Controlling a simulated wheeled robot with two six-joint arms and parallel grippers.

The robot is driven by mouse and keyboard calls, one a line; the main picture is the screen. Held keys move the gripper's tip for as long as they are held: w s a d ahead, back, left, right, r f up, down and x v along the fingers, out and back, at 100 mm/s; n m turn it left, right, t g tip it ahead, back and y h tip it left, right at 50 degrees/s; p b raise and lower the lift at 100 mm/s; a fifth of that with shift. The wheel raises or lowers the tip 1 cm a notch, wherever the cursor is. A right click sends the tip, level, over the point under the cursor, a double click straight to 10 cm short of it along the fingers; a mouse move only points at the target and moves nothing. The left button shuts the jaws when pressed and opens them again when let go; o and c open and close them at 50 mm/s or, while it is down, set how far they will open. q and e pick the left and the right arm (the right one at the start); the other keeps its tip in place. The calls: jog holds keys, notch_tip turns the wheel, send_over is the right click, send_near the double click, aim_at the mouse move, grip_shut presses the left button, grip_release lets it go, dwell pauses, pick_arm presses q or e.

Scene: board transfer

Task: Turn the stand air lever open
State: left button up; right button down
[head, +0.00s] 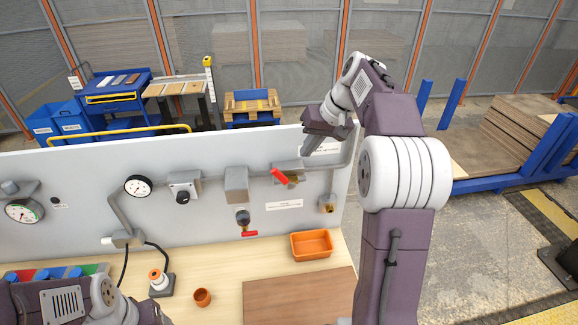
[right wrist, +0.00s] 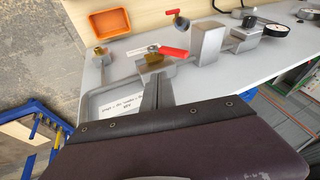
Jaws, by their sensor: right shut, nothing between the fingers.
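A red lever (head: 279,178) sits on a brass valve on the upright grey panel, at the right end of a grey pipe run. In the head view it slants across the pipe; it also shows in the right wrist view (right wrist: 174,52) beside its brass body. A second red lever (head: 250,234) is on a lower valve; I cannot read which one is labelled stand air. My right gripper (head: 307,149) is shut and empty, above and right of the upper lever, apart from it. Its fingers (right wrist: 151,82) point towards the valve in the right wrist view. My left gripper is not in view.
The panel (head: 80,180) also carries gauges, a knob box and a brass fitting (head: 327,204). A blue rack stands at right.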

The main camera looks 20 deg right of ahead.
aim_at(280, 176)
jog(key=w+a+f+p, duration=0.1)
jog(key=w+a+f, duration=0.1)
jog(key=a+f, duration=0.2)
jog(key=x, duration=0.2)
jog(key=shift+f+p, duration=0.35)
jog(key=shift+f, duration=0.05)
jog(key=shift+s, duration=0.1)
